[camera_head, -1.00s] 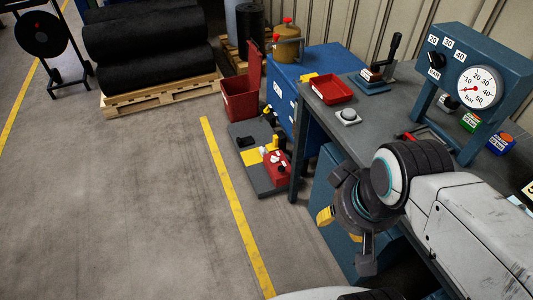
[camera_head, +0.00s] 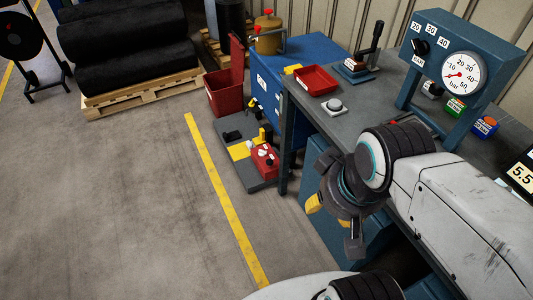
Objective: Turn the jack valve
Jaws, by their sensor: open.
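A red jack unit (camera_head: 265,159) with small white knobs sits low on a grey floor plate (camera_head: 262,186), beside the bench leg. No part of it is clearly labelled as the jack valve, and its details are too small to tell. My gripper (camera_head: 333,222) hangs right of and nearer than the jack unit, in front of the bench edge. Its fingers, one with a yellow pad, are spread and hold nothing. It is apart from the jack unit.
The bench (camera_head: 372,112) carries a red tray (camera_head: 316,79), a lever device (camera_head: 358,66) and a blue gauge panel (camera_head: 462,42). A red open bin (camera_head: 225,95) and blue cabinet (camera_head: 310,52) stand behind.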

